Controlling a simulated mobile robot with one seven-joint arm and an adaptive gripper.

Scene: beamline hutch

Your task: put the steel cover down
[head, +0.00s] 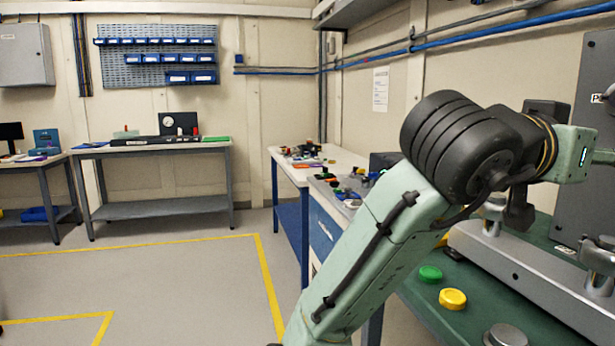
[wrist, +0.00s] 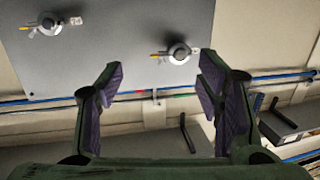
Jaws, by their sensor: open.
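My gripper (wrist: 160,82) is open in the wrist view, with its two purple-lined fingers wide apart and nothing between them. In the head view its fingers are not visible; only my arm and wrist show. No piece in view is clearly the steel cover. A round steel piece (head: 507,335) lies on the green bench top at the bottom edge of the head view, apart from my arm; I cannot tell whether it is the cover.
The green bench (head: 425,300) also holds a green button (head: 430,273), a yellow button (head: 453,299) and a long grey base (head: 530,272) with steel fittings. A grey panel (wrist: 120,45) with two round fittings fills the upper wrist view. The floor (head: 190,275) at left is clear.

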